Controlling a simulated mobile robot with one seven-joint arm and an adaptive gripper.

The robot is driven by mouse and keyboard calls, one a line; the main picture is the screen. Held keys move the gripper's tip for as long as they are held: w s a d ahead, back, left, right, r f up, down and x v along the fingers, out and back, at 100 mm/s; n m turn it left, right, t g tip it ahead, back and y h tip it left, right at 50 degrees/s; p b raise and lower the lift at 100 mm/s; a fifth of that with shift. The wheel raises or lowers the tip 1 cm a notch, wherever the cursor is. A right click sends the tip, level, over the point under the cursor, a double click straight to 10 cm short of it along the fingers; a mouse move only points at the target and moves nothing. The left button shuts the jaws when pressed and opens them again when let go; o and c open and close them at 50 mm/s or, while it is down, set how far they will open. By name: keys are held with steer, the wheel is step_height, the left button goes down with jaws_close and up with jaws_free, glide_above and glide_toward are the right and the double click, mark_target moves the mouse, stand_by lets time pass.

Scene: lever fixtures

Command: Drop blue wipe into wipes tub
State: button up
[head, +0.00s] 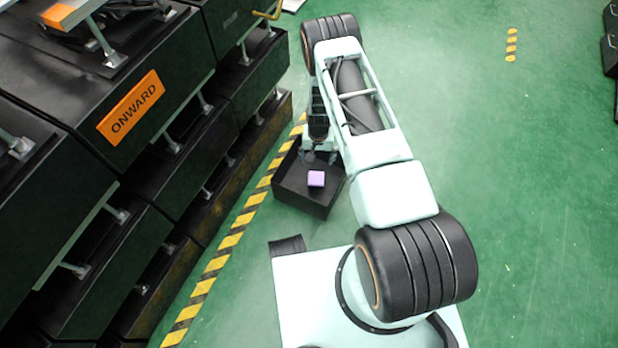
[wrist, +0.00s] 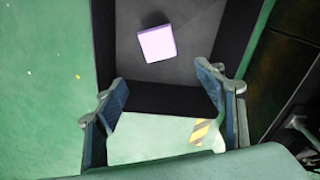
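A black open-topped tub (head: 305,205) stands on the green floor, and its dark rim and wall also show in the wrist view (wrist: 170,98). A small lavender block (head: 316,179) lies on the tub's floor, away from the walls; it also shows in the wrist view (wrist: 157,43). No clearly blue wipe shows; I cannot tell whether this block is it. My gripper (wrist: 162,82) is open and empty, its fingers spread wide above the tub's near wall in the wrist view. In the head view my arm partly hides the gripper and the tub's far side.
Black cabinets with metal handles (head: 107,215) line the left side, one with an orange ONWARD label (head: 131,107). A yellow-and-black floor stripe (head: 231,240) runs beside them, close to the tub. The green floor at right is mostly clear.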

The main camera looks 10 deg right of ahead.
steer(key=shift+r, duration=0.15)
step_height(320, 180, up, 12)
steer(key=s, duration=0.1)
stand_by(0.6)
stand_by(0.4)
